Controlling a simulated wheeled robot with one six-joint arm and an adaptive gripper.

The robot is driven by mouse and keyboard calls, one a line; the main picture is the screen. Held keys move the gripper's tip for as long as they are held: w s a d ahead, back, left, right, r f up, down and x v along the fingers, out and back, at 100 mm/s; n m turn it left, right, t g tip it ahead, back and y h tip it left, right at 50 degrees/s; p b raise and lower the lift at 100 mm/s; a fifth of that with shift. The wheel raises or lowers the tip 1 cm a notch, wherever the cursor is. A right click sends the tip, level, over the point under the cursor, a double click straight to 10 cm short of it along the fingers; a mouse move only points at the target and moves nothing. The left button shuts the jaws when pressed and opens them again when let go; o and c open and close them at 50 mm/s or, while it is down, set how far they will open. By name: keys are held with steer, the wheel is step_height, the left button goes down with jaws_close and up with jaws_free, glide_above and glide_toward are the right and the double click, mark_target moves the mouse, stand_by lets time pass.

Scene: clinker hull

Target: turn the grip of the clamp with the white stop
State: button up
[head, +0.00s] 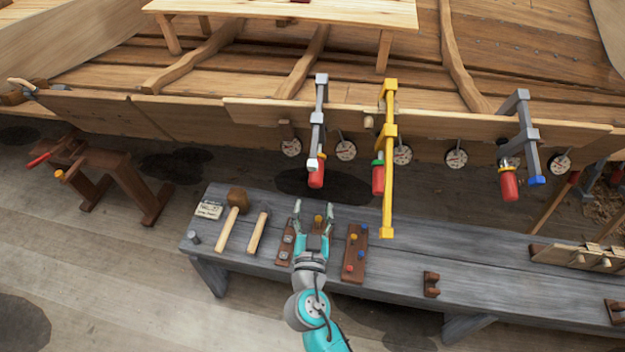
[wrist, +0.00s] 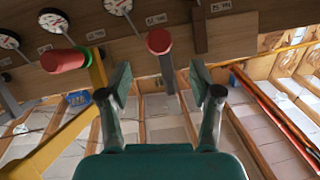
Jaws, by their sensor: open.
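The clamp with the white stop (head: 313,164) is the leftmost of three on the hull edge in the head view, with a grey bar (head: 319,110). Its red grip (head: 316,180) hangs below the plank. In the wrist view this grip (wrist: 158,42) appears end-on, with the grey bar (wrist: 167,75) behind it. My gripper (head: 312,206) is open and empty, below the grip and apart from it in the head view. In the wrist view the gap between my fingers (wrist: 160,84) lines up roughly with the grip.
A yellow clamp (head: 388,150) with a red grip (head: 378,180) and green collar hangs close by on the right. A grey clamp with a blue stop (head: 537,180) is farther right. Dials (head: 345,150) line the plank. The bench (head: 400,265) below carries mallets and racks.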

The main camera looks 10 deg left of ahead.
mark_target(315, 186)
steer(key=w, duration=0.6)
steer(key=w+a, duration=0.1)
steer(key=w, duration=0.2)
steer(key=shift+w, duration=0.4)
steer(key=c, duration=1.1)
